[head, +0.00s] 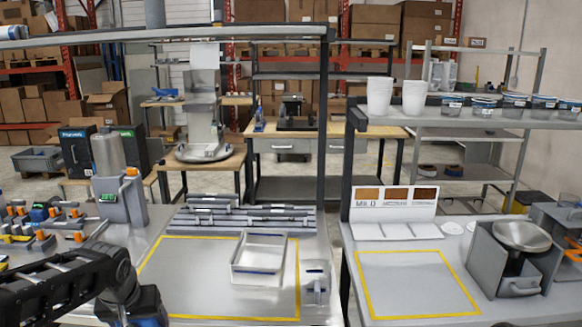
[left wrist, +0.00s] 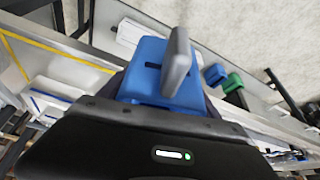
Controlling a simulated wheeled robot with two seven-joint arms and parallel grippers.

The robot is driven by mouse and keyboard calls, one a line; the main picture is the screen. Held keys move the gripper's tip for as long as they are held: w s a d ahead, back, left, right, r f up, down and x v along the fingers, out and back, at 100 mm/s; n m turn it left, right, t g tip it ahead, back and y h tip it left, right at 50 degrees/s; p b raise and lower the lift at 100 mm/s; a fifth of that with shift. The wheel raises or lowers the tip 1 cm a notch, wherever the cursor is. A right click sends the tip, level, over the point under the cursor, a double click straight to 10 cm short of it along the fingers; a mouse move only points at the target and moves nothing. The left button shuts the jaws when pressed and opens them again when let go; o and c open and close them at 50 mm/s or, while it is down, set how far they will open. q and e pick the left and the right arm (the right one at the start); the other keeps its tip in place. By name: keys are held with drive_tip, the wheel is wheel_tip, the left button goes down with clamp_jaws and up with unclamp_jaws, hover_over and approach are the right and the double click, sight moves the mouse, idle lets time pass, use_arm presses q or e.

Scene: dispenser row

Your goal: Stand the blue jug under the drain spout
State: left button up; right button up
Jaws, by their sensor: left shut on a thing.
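My left arm comes in at the lower left of the head view, and my left gripper hangs low near the front edge of the left table. A blue jug (head: 152,322) shows only as a sliver below it at the bottom edge. In the left wrist view the blue jug (left wrist: 146,52) is large, and a grey finger of my left gripper (left wrist: 178,62) lies against it. The gripper is shut on the jug. I cannot make out for certain which fitting is the drain spout. My right gripper is not in view.
A grey dispenser (head: 120,202) with a cylinder stands at the table's left rear. A white tray (head: 238,272) sits inside a yellow outline (head: 200,238). A small metal fitting (head: 317,284) is right of it. The outlined area left of the tray is clear. Smaller blue (left wrist: 215,74) and green (left wrist: 232,82) things lie beyond the jug.

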use_arm(q)
drive_tip(key=d+f+m+h, duration=0.1)
drive_tip(key=d+f+m, duration=0.2)
drive_tip(key=d+f, duration=0.6)
drive_tip(key=d, duration=0.4)
drive_tip(key=shift+s+d, duration=0.2)
idle(0.4)
